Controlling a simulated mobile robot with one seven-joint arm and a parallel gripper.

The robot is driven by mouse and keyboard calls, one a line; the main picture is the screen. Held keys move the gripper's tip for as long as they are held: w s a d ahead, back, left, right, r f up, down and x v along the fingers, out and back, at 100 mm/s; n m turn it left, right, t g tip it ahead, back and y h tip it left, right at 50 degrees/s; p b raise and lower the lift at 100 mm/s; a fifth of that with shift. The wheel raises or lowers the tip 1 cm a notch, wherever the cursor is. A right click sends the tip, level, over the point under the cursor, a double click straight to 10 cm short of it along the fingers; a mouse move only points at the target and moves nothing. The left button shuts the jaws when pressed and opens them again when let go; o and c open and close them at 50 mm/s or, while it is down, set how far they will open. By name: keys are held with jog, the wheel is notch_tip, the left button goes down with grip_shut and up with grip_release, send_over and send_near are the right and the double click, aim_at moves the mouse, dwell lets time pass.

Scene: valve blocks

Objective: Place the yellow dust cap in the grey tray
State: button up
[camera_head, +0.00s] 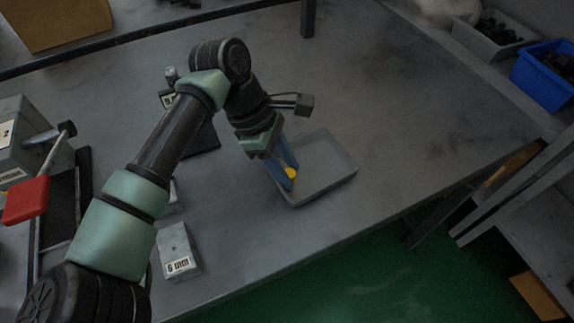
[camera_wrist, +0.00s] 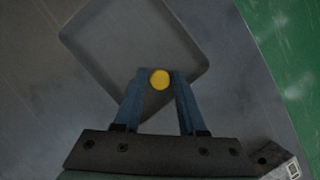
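The yellow dust cap (camera_head: 291,173) is a small round disc between the tips of my gripper (camera_head: 290,177). In the wrist view the cap (camera_wrist: 160,79) fills the gap between the two blue fingertips (camera_wrist: 160,77), one on each side of it. My gripper points down over the near left part of the grey tray (camera_head: 335,185). The tray is shallow and square with rounded corners, and its floor (camera_wrist: 130,45) looks empty apart from the cap in front of it. I cannot tell whether the cap touches the tray floor.
A block labelled 6 mm (camera_head: 178,251) stands left of the tray. A red-handled valve (camera_head: 27,200) is at the far left. A blue bin (camera_head: 545,75) and a grey bin (camera_head: 490,35) stand at the upper right. The table is clear behind the tray.

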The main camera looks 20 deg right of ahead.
jog(key=shift+r, duration=0.1)
jog(key=shift+r, duration=0.2)
jog(key=p+v, duration=0.1)
jog(key=v, duration=1)
jog(key=shift+r, duration=0.3)
jog(key=shift+w, duration=0.15)
